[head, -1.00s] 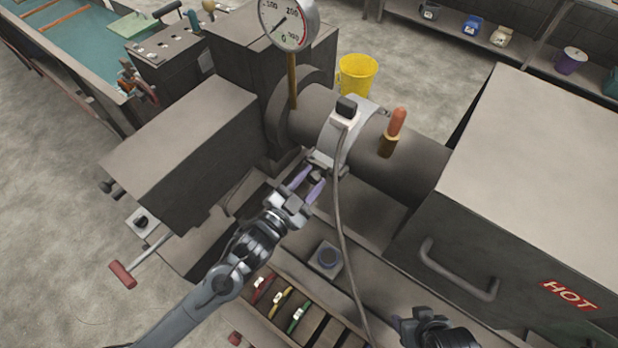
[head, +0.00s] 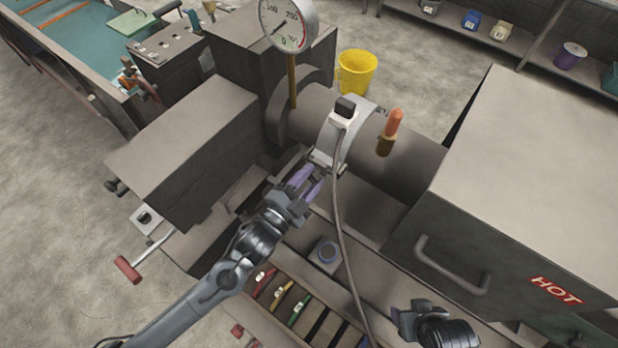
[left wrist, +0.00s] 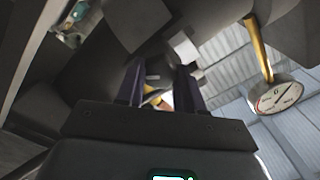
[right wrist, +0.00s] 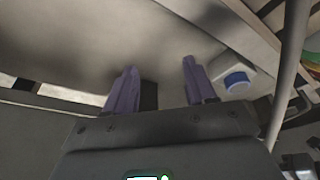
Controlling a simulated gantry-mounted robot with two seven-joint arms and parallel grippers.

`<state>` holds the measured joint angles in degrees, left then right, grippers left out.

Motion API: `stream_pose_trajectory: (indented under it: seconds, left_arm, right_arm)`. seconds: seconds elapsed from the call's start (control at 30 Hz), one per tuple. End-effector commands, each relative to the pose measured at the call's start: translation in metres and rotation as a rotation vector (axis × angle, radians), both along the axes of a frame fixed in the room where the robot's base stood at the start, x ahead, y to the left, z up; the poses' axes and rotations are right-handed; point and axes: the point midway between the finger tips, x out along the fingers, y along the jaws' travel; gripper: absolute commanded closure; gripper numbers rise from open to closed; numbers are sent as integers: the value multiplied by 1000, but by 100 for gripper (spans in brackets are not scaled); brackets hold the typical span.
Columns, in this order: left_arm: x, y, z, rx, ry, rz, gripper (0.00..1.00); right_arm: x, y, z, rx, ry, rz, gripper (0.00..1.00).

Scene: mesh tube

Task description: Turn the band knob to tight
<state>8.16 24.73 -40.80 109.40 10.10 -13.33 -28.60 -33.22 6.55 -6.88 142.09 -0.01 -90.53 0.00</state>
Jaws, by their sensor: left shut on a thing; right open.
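A pale band (head: 351,140) wraps the dark horizontal barrel (head: 410,168), with a black-topped block (head: 345,107) and a grey cable on it. My left gripper (head: 316,176) is at the band's lower front edge, its purple fingers shut on the small band knob. The knob is mostly hidden between the fingers, so its setting cannot be read. The left wrist view shows the two fingers (left wrist: 160,82) from behind, with a gap between them. My right gripper (head: 396,322) is low at the front, away from the band; its fingers (right wrist: 157,82) are apart and empty in the right wrist view.
A pressure gauge (head: 288,24) stands left of the band, and an orange-handled tool (head: 392,128) right of it. The cable (head: 345,235) hangs down just right of my left gripper. A box marked HOT (head: 530,170) fills the right side. A blue button (head: 327,251) is below.

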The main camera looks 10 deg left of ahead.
Motion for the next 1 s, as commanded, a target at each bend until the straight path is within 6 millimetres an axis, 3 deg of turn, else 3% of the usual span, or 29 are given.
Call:
stream_pose_trajectory:
  seconds: [0.17,0.2,0.37,0.77,1.0]
  left_arm:
    - [0,0,0,-2,-1,0,94]
    - [0,0,0,-2,-1,0,62]
    - [0,0,0,-1,0,-1,37]
    - [-5,3,-1,0,2,0,37]
    - [-33,20,-2,1,3,-1,37]
  right_arm:
    - [0,0,0,0,0,0,45]
    - [0,0,0,0,0,0,45]
    - [0,-1,0,-3,1,2,45]
    - [0,-2,-1,-10,1,6,45]
    - [0,-2,-3,-8,1,6,45]
